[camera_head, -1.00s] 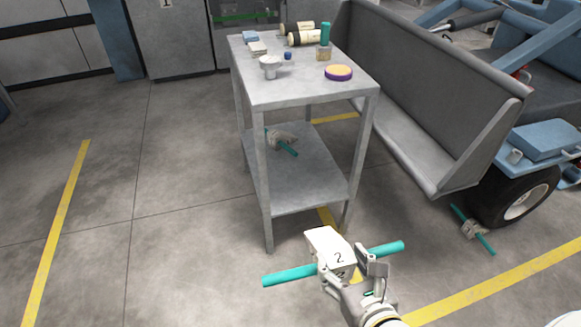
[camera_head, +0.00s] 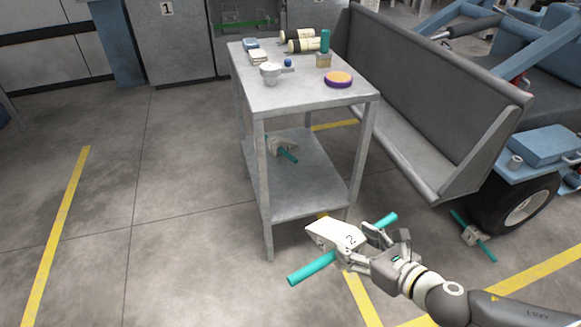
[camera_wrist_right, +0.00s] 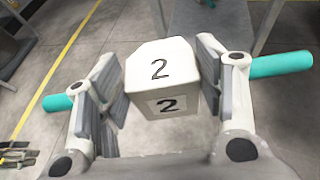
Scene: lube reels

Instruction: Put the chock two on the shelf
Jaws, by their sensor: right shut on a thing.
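The chock two (camera_head: 336,236) is a white wedge block marked "2" with a teal rod (camera_head: 312,268) through it. My right gripper (camera_head: 372,246) is shut on it and holds it in the air in front of the grey table. In the right wrist view the chock (camera_wrist_right: 163,75) sits between the two finger pads (camera_wrist_right: 160,95), with the rod sticking out on both sides. The lower shelf (camera_head: 300,190) of the table is behind the chock. My left gripper is not in view.
A grey bench (camera_head: 410,150) stands to the right. A third chock (camera_head: 474,234) is beside a vehicle wheel (camera_head: 520,208). The shelf's near part is bare.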

